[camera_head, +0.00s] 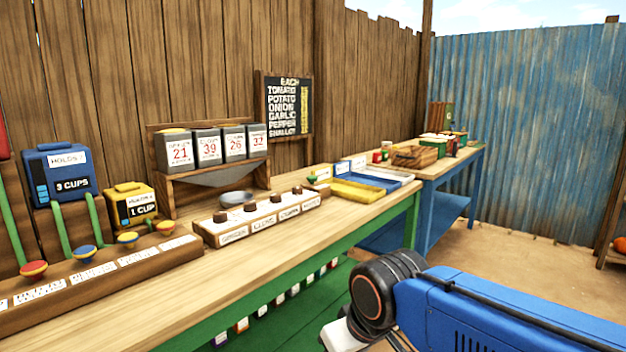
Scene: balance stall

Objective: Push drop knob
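No knob in view carries a label I can read as "drop". Several dark brown knobs (250,206) stand in a row on a wooden block with white labels (262,224), in front of the numbered grey boxes. Round two-coloured knobs (86,253) stand in another row at the left, above a labelled wooden strip (100,268). A small green knob (312,178) is by the yellow tray. My blue arm reaches in from the lower right, apart from all knobs and in front of the counter's edge. My gripper's fingers do not show.
Numbered grey boxes (208,146) stand over a grey chute with a grey dish (236,197) below it. Blue (66,172) and yellow (133,202) cup containers are at the left. A blue table (436,190) stands beyond. The wooden counter's front strip (262,252) is clear.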

